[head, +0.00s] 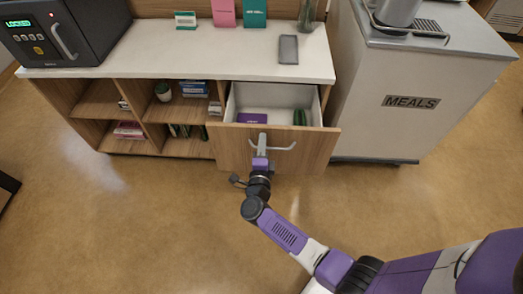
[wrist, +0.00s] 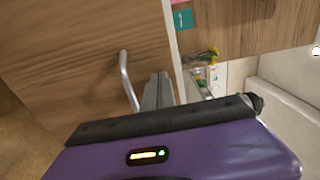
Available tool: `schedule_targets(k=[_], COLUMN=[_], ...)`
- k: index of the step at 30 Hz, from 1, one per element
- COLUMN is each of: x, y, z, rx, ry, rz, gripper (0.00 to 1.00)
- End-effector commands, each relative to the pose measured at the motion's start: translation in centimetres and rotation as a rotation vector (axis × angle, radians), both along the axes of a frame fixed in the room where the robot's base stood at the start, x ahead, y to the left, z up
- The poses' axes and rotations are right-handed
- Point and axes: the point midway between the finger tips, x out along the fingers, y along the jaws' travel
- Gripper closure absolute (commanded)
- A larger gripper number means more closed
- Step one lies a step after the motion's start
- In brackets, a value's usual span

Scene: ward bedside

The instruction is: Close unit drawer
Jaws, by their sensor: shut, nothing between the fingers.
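The unit drawer (head: 231,152) stands pulled out of the wooden unit under a white top. Its wooden front also fills the left of the wrist view (wrist: 80,60). A purple item and a green item lie inside the drawer. The drawer has a curved metal handle (head: 284,147), seen at the left of the fingers in the wrist view (wrist: 126,75). My gripper (head: 262,139) is shut and empty, at the drawer front by the handle. In the wrist view my fingers (wrist: 158,88) point at the front; whether they touch it I cannot tell.
A white MEALS cart (head: 435,75) stands close to the right of the unit. Open shelves (head: 165,112) with books and a small plant are at the left. A dark appliance (head: 62,30) and a grey phone-like item (head: 288,49) rest on the top. The floor in front is clear.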

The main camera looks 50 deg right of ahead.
Motion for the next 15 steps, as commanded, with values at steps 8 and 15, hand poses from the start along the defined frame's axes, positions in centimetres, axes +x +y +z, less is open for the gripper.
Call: schedule_targets(k=[8, 15], x=[0.34, 0.39], y=[-0.51, -0.56], z=[-0.04, -0.04], rx=[0.001, 0.0], ry=[0.001, 0.0], rz=[-0.001, -0.001], gripper=[1.0, 1.0])
